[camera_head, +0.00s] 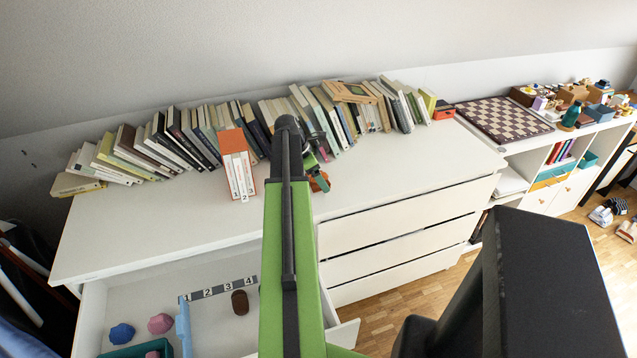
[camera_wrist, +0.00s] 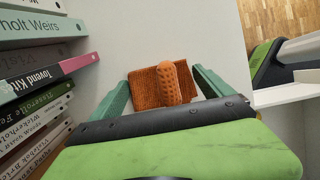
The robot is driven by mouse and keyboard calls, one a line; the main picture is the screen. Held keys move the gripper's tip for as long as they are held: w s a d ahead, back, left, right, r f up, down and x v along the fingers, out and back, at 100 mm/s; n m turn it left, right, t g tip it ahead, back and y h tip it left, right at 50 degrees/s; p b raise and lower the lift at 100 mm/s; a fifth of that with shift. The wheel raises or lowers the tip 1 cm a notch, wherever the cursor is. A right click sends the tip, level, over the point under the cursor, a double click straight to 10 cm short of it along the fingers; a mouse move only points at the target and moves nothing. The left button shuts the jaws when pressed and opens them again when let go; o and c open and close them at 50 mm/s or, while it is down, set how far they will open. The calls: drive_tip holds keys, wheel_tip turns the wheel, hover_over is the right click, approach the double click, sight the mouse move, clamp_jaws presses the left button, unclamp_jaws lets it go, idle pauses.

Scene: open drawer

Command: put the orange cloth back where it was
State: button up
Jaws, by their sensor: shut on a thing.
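The orange cloth (camera_wrist: 146,90) shows in the wrist view as a ribbed square with a raised bumpy fold, between the two green fingers of my gripper (camera_wrist: 163,90). My gripper is shut on it. The open drawer (camera_head: 95,315) is at the lower left, with a strip (camera_head: 220,289) numbered 1 to 4 inside.
A row of books (camera_head: 180,138) lines the back of the dresser; some stand close left of my gripper. An orange-and-white block (camera_head: 238,166) stands in front of them. The drawer holds blue (camera_head: 122,333) and pink (camera_head: 160,323) lumps, a brown piece (camera_head: 240,302) and a teal tray (camera_head: 137,351).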

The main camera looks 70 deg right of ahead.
drive_tip(key=o, duration=1.2)
drive_tip(key=shift+r, duration=0.3)
drive_tip(key=p+v, duration=1.1)
drive_tip(key=shift+w+a+r, duration=0.2)
drive_tip(key=shift+r, duration=0.05)
drive_tip(key=shift+w, duration=0.1)
